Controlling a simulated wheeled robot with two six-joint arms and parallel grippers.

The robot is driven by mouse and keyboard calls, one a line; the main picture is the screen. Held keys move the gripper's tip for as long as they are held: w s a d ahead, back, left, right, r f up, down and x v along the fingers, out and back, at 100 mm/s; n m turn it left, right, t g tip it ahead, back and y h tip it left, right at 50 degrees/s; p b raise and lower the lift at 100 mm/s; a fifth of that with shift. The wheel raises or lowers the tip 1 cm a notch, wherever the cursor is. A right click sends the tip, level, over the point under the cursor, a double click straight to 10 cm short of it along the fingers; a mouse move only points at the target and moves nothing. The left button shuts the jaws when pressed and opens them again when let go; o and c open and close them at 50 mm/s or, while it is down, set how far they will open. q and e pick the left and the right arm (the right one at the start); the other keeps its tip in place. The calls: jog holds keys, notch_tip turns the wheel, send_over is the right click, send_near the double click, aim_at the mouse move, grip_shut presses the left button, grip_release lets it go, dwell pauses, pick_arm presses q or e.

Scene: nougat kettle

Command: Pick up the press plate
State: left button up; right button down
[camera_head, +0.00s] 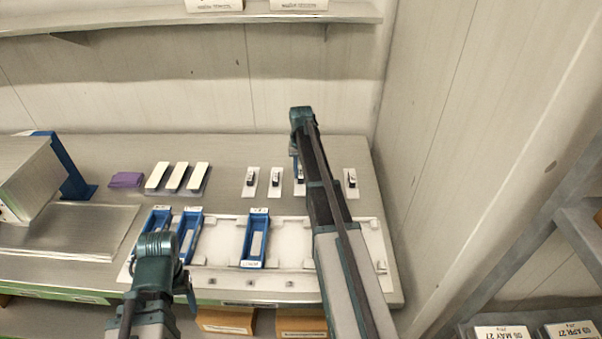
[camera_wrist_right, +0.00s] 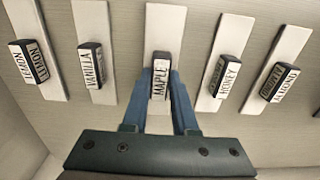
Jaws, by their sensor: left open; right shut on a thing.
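Several white press plates with dark labelled handles stand in a row on the bench. My right gripper (camera_wrist_right: 161,82) is shut on the handle of the MAPLE press plate (camera_wrist_right: 164,35), with one blue finger on each side. In the right wrist view VANILLA (camera_wrist_right: 92,66) is left of it and HONEY (camera_wrist_right: 224,78) right of it. In the head view my right gripper (camera_head: 297,158) reaches down at the held plate (camera_head: 300,187), and my arm hides part of the row. My left gripper (camera_head: 160,255) is open over the left end of the white tray; its fingertips are mostly hidden.
Blue narrow moulds (camera_head: 256,240) sit in the white tray (camera_head: 222,256). White bars (camera_head: 177,177) and a purple cloth (camera_head: 125,180) lie behind it. A machine with a blue post (camera_head: 68,165) is at left, a wall (camera_head: 450,130) at right. A shelf (camera_head: 130,20) runs above.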

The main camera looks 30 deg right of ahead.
aim_at(301, 173)
notch_tip(301, 173, up, 9)
jog(key=p, duration=0.8)
jog(key=shift+f, duration=0.1)
